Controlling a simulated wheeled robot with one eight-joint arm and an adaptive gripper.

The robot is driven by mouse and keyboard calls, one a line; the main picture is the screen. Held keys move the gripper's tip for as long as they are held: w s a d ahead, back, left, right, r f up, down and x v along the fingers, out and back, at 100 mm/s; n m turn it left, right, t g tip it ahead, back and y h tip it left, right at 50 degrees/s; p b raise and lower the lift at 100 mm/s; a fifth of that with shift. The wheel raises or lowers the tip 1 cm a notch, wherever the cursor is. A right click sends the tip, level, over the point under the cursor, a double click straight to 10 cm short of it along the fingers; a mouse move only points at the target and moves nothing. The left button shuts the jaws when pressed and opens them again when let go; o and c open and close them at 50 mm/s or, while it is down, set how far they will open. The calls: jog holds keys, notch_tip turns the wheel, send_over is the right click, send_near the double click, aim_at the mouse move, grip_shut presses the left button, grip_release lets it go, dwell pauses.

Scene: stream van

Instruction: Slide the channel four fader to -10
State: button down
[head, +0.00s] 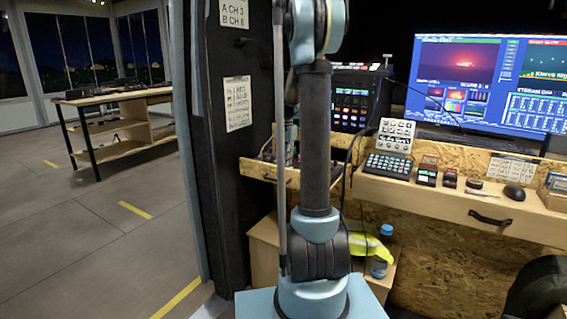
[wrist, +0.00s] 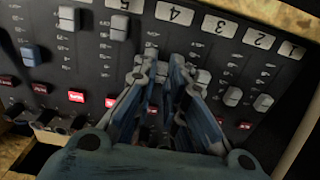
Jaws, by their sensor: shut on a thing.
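In the wrist view, a black fader panel (wrist: 85,60) has numbered strips, with 5 to 1 running left to right along the top. The white label for channel four (wrist: 174,13) is at the top middle. My gripper (wrist: 162,70) is shut on the channel four fader cap (wrist: 161,68), in the strip below that label. The fingers hide most of the cap and the lower track. I cannot read which scale mark the cap is at. In the head view, my arm blocks the gripper and the panel.
White caps for channel three (wrist: 202,77), channel two (wrist: 232,96) and channel one (wrist: 264,103) are to the right. The channel five cap (wrist: 118,27) is to the left. Red lit buttons (wrist: 76,97) line the lower panel. A monitor (head: 480,85) and keypad (head: 387,166) are on the right-hand desk.

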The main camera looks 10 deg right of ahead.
jog(key=c, duration=1.6)
grip_release()
notch_tip(320, 180, up, 12)
